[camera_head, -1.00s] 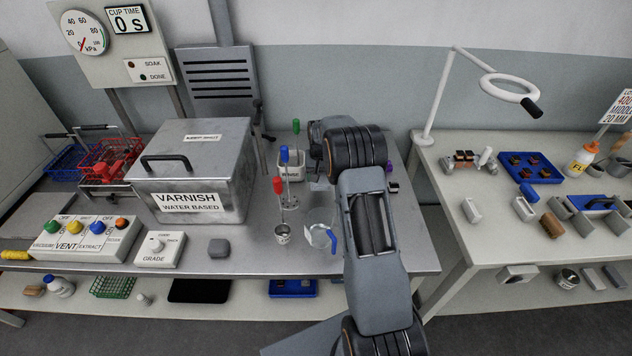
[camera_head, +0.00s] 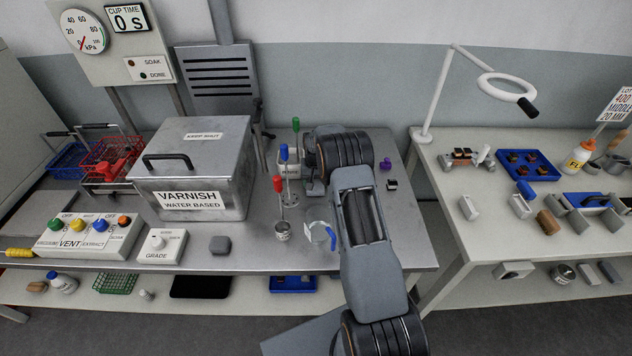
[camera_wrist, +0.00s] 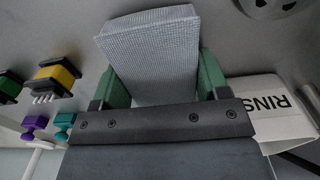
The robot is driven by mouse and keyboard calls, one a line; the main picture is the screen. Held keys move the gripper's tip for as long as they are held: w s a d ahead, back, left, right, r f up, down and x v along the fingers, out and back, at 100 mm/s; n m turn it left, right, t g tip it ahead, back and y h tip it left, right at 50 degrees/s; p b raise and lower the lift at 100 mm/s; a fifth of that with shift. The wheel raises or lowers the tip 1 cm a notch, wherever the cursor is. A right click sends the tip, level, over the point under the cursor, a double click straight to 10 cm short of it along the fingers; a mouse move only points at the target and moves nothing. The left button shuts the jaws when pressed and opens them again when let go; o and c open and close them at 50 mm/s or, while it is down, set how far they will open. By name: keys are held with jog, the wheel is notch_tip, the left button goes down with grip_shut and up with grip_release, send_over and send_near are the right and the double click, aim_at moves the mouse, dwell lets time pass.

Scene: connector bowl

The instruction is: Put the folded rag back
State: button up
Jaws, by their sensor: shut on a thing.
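The folded rag (camera_wrist: 155,50) is a pale grey-blue woven pad in the wrist view. My gripper (camera_wrist: 158,78) is shut on it, with a green finger on each side. The rag sticks out past the fingertips above the grey metal bench top (camera_head: 230,258). I cannot tell whether it touches the bench. In the head view my arm hides the rag and the fingertips, at the back right of the bench beside the RINSE container (camera_head: 290,188). The container also shows in the wrist view (camera_wrist: 268,108), to the right of my gripper.
A yellow-and-black connector (camera_wrist: 55,75) and a purple piece (camera_wrist: 34,124) lie left of my gripper. A glass beaker (camera_head: 318,233) and a small can (camera_head: 283,230) stand in front of the RINSE container. The varnish box (camera_head: 195,170) is farther left. The bench's front middle is mostly clear.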

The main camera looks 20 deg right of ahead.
jog(key=o, duration=1.1)
jog(key=shift+o, duration=0.2)
